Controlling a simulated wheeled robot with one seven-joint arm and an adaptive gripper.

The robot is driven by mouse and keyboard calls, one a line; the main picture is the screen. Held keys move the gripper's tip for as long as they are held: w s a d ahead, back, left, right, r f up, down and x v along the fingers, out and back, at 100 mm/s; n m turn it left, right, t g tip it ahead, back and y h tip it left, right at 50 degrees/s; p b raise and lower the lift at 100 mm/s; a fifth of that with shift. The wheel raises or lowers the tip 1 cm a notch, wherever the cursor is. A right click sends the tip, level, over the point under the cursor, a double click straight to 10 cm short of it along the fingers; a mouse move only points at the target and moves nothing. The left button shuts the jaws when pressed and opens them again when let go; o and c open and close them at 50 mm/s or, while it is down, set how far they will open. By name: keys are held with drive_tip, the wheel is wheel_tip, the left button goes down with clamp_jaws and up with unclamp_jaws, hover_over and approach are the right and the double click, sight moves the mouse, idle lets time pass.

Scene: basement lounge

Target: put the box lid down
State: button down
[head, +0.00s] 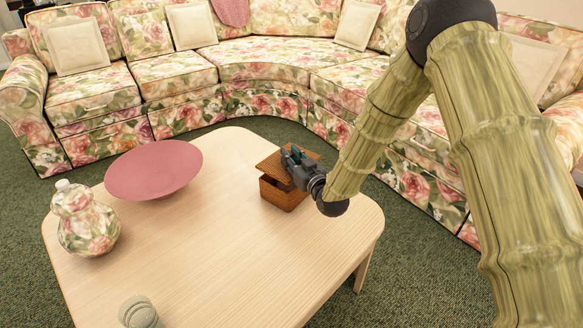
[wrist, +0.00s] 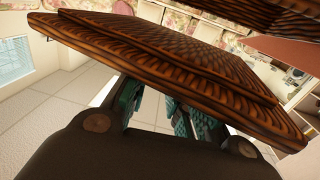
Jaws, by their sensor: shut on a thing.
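The wooden box (head: 280,194) stands on the right part of the pale table (head: 225,255). Its brown lid (head: 268,164) is just above the box and tilted relative to it, with a dark gap showing between them. My gripper (head: 292,160) is shut on the lid from the right side and partly hides it. In the wrist view the lid (wrist: 180,62) spans the picture, in front of my gripper's teal fingers (wrist: 165,105). Whether the lid touches the box anywhere I cannot tell.
A pink bowl (head: 153,170) and a floral bottle (head: 86,222) stand on the table's left side. A small greenish glass object (head: 138,312) is at the front edge. The table's middle is clear. A floral sofa (head: 262,68) curves behind it.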

drive_tip(key=shift+s+f+b, duration=0.1)
drive_tip(key=shift+f+b, duration=0.2)
drive_tip(key=shift+f, duration=1.2)
drive_tip(key=shift+f, duration=0.3)
drive_tip(key=c, duration=1.3)
unclamp_jaws()
drive_tip(key=shift+o, duration=0.2)
drive_tip(key=shift+d+b, duration=0.1)
drive_tip(key=shift+b, duration=0.2)
